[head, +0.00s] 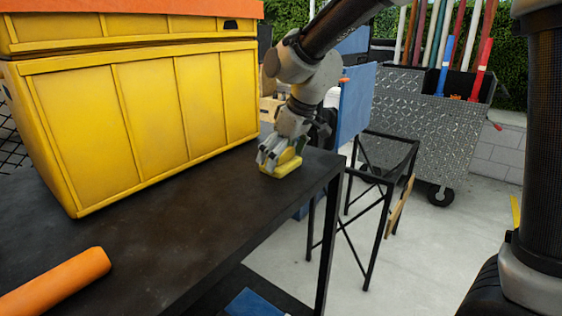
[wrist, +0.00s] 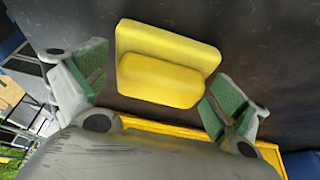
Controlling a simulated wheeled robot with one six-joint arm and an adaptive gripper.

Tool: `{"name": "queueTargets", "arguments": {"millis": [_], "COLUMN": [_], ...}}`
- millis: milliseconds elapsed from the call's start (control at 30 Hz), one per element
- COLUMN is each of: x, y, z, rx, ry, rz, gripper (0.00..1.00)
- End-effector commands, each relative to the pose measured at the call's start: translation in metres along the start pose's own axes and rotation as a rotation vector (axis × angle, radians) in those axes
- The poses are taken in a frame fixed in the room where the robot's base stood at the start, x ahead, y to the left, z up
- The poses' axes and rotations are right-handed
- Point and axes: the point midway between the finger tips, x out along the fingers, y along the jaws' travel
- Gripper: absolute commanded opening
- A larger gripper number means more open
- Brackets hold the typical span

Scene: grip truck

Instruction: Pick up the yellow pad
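The yellow pad (head: 288,165) lies on the dark table (head: 150,235) near its right end. It has a flat base with a raised rounded block on top, seen from above in the wrist view (wrist: 165,65). My gripper (head: 270,160) is down at the pad. In the wrist view my gripper (wrist: 155,85) is open, its green-lined fingers on either side of the pad. The left finger is close to the pad's side and the right finger is near its lower right corner; I cannot tell whether either touches.
A large yellow crate (head: 140,110) stands on the table left of my gripper. An orange cylinder (head: 55,285) lies at the near left. A black metal stand (head: 375,190) and a grey cart (head: 430,120) with long-handled tools stand beyond the table's right edge.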

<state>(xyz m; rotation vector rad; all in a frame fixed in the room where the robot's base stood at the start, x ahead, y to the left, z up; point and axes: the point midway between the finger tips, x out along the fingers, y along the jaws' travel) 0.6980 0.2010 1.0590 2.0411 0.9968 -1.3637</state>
Motion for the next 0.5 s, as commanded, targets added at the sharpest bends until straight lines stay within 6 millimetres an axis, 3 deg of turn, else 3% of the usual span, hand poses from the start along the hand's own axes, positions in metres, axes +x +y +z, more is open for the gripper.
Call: {"name": "queueTargets", "arguments": {"millis": [33, 133, 500], "x": [-0.0001, -0.0002, -0.0069], "y": [0.0, 0.0001, 0.0003], "z": [0.0001, 0.0001, -0.0032], "rx": [0.0, 0.0, -0.001], "ry": [0.0, 0.0, 0.002], "rz": [0.0, 0.0, 0.001], "gripper": [0.82, 0.64, 0.64]}}
